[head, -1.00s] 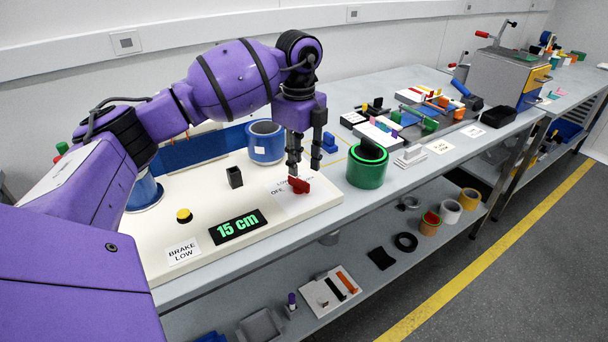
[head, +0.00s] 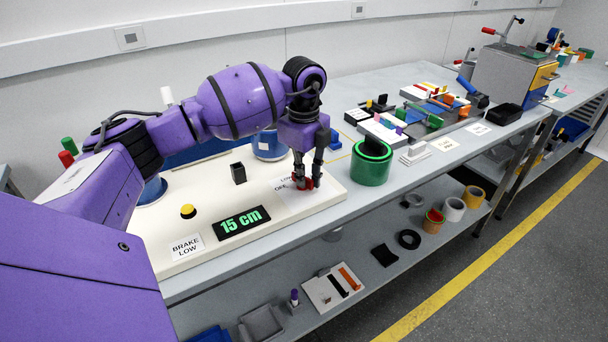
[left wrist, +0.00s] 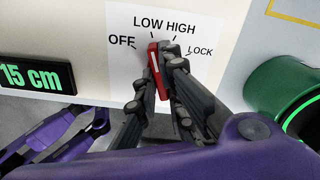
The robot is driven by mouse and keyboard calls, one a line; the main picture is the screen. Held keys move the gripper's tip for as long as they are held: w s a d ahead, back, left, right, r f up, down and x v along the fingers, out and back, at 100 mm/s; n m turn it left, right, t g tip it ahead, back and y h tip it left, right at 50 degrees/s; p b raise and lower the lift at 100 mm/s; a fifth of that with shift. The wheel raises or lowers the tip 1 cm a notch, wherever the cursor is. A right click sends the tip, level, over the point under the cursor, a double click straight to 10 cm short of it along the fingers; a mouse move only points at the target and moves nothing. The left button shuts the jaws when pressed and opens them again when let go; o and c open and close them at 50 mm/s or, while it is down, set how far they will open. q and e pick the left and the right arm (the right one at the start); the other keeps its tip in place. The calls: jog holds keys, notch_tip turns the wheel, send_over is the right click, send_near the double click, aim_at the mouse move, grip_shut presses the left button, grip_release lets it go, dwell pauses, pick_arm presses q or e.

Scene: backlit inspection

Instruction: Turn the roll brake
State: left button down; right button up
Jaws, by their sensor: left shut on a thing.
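The roll brake knob is a red bar (left wrist: 155,65) with a white stripe. It stands on a white label with OFF, LOW, HIGH and LOCK around it, and its stripe points near LOW. In the head view the knob (head: 303,183) is partly hidden by my fingers. My left gripper (head: 306,180) reaches down from above and is shut on the knob, with a finger on each side in the left wrist view (left wrist: 158,80). A sign (head: 187,246) on the cream panel reads BRAKE LOW.
The panel also carries a 15 cm display (head: 243,223), a yellow button (head: 188,211) and a black block (head: 238,173). A green roll (head: 371,165) stands just right of the panel. Blue rolls (head: 268,146) are behind my arm. A lower shelf holds rings and small parts.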

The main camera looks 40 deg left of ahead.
pick_arm(q)
jog(key=shift+m, duration=0.3)
pick_arm(e)
jog(key=shift+s+d, duration=0.1)
jog(key=shift+s, duration=0.25)
pick_arm(q)
jog(key=shift+r, duration=0.1)
jog(key=m+p, duration=0.1)
jog(key=m, duration=0.2)
jog(key=shift+s, duration=0.1)
jog(key=m, duration=0.3)
jog(key=shift+p, duration=0.3)
jog(key=m, duration=0.4)
jog(key=shift+s+a, duration=0.1)
jog(key=shift+a+m, duration=0.1)
jog(key=shift+m, duration=2.6)
pick_arm(e)
jog(key=shift+w+r, duration=0.25)
jog(key=shift+r, duration=0.25)
jog(key=shift+w+r, duration=0.2)
jog(key=shift+r, duration=0.3)
pick_arm(q)
jog(key=c, duration=1.9)
grip_release()
